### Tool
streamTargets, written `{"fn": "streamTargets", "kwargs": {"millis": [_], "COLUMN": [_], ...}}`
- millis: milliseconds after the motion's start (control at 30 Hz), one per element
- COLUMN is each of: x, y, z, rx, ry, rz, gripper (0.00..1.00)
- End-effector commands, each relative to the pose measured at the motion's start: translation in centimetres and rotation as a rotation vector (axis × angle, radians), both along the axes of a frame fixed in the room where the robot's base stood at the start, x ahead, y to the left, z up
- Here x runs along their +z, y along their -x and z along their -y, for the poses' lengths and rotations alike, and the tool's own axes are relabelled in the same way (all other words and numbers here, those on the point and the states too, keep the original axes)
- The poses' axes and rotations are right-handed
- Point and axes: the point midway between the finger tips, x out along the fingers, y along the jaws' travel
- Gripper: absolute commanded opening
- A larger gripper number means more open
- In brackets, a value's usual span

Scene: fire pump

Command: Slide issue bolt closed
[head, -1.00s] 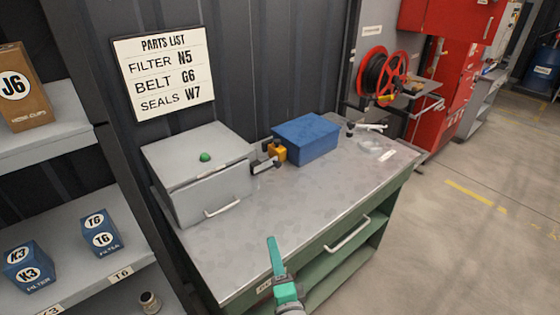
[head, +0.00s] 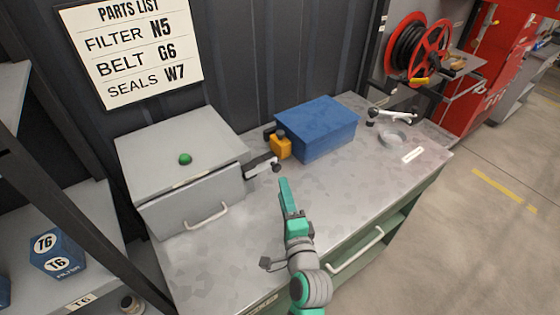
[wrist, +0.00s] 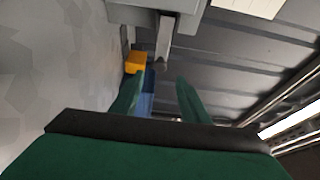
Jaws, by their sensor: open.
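The issue bolt (head: 262,166) is a pale bar with a dark end on the right side of the grey box (head: 190,205), sticking out to the right. In the wrist view a grey bar that looks like the bolt (wrist: 164,42) hangs at the top centre, beyond the fingertips. My gripper (head: 287,192) is over the bench, in front of and slightly right of the bolt in the picture. In the wrist view its green fingers (wrist: 158,95) are apart with nothing held between them. A gap shows between the fingers and the bar.
A yellow block (head: 280,146) and a blue box (head: 317,133) stand just behind and right of the bolt. A green button (head: 185,159) is on the grey box's lid. A white-handled tool (head: 391,116) and a ring (head: 391,139) lie farther right. The front bench top is clear.

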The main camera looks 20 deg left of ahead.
Motion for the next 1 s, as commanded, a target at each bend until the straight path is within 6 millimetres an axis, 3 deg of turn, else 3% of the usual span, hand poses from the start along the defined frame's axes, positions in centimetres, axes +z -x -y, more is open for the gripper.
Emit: {"fn": "streamTargets", "kwargs": {"millis": [533,1000], "x": [0.1,0.0], "y": [-7.5,-8.7], "z": [-4.3,-5.0], "rx": [0.001,0.0], "ry": [-0.001,0.0], "rz": [0.002,0.001], "gripper": [0.41,0.41]}}
